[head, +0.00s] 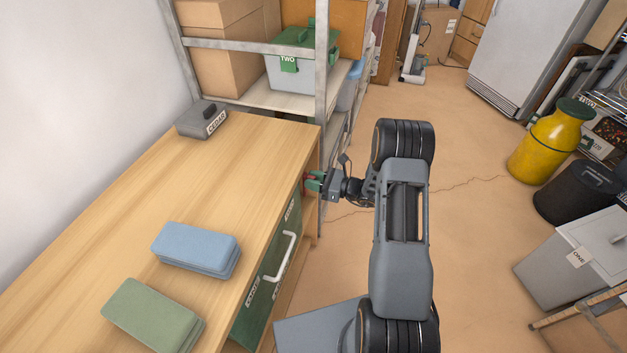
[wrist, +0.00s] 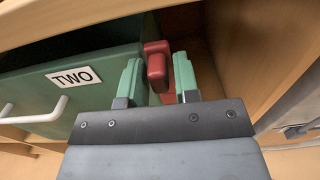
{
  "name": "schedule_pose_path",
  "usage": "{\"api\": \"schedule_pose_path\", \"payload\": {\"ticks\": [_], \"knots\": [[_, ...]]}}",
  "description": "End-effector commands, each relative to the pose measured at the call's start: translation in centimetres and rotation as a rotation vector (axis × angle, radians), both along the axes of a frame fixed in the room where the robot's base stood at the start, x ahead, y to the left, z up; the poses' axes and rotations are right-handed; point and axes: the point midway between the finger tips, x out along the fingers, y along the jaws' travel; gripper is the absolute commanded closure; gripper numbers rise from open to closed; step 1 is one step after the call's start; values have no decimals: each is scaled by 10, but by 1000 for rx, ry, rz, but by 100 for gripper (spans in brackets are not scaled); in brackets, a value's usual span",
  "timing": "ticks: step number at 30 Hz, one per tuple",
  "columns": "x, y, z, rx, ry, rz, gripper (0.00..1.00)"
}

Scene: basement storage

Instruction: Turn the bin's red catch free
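The green bin (head: 272,277) sits under the wooden worktop, with a white handle on its front. Its front also shows in the wrist view (wrist: 99,91), with a label reading TWO. The red catch (wrist: 157,67) is an upright red piece at the bin's right edge, beside the wooden post. My gripper (wrist: 158,72) has its two green fingers apart, one on each side of the catch. I see no clear grip on it. In the head view my gripper (head: 315,182) is at the worktop's far right corner, and the catch is mostly hidden by the fingers.
The worktop (head: 230,180) holds a blue case (head: 197,248), a green case (head: 150,314) and a grey box (head: 202,120). A metal shelf (head: 320,60) with a lidded bin (head: 290,72) stands beyond. A yellow container (head: 545,140) stands right; the floor between is clear.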

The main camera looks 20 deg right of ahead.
Motion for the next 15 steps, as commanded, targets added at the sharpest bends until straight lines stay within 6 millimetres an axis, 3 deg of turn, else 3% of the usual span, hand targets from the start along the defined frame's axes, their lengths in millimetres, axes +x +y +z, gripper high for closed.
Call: {"api": "schedule_pose_path", "payload": {"ticks": [4, 15], "knots": [[0, 0, 0, -1, -1, 0, 57], [-5, -9, 0, -1, -3, -3, 57]]}}
